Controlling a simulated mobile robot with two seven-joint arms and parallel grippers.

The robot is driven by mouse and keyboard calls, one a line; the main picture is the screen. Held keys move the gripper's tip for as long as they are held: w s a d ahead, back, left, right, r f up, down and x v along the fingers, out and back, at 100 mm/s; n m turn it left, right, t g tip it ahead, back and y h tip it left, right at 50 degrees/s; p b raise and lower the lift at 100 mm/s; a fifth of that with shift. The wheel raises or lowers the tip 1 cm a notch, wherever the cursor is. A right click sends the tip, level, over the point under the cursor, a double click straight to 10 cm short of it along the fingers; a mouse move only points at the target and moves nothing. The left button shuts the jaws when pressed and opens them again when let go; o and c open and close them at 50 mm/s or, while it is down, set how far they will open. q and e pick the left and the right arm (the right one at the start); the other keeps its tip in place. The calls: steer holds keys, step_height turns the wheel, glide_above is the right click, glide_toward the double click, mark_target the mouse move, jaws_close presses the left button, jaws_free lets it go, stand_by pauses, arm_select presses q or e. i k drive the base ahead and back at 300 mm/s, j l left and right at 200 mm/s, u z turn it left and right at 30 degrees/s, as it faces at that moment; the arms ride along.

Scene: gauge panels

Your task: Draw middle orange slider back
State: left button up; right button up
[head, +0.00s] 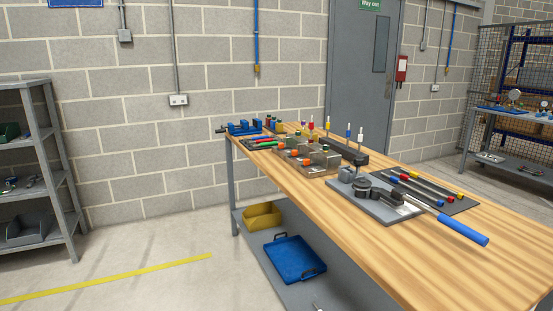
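A workbench (400,250) with a wooden top stands right of centre. On its middle part is a brownish panel block (319,171) with several small fittings. Three small orange parts show along its near side: one at the back (279,142), a middle orange slider (292,154) and one nearest (306,163). They are too small to tell how far each is pushed in. Neither of my grippers shows in the head view.
A grey plate with a dark clamp and a blue-handled bar (462,230) lies nearer on the bench. Coloured rods lie on a dark mat (458,206). A blue vise (243,128) is at the far end. Floor left of the bench is clear up to a grey shelf (62,190).

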mark_target(295, 153)
steer(key=i+j+z, duration=0.2)
steer(key=i, duration=0.15)
steer(key=i+j+z, duration=0.1)
steer(key=z, duration=0.55)
steer(key=i+j+z, duration=0.2)
steer(key=j, duration=0.15)
steer(key=i+j+z, duration=0.1)
steer(key=j+z, duration=0.15)
steer(key=j, duration=0.15)
steer(key=i+j+z, duration=0.1)
steer(key=j, duration=0.4)
steer(key=i+j, duration=0.15)
steer(key=j, duration=0.35)
steer(key=i+j+z, duration=0.15)
steer(key=j, duration=0.35)
steer(key=k, duration=0.05)
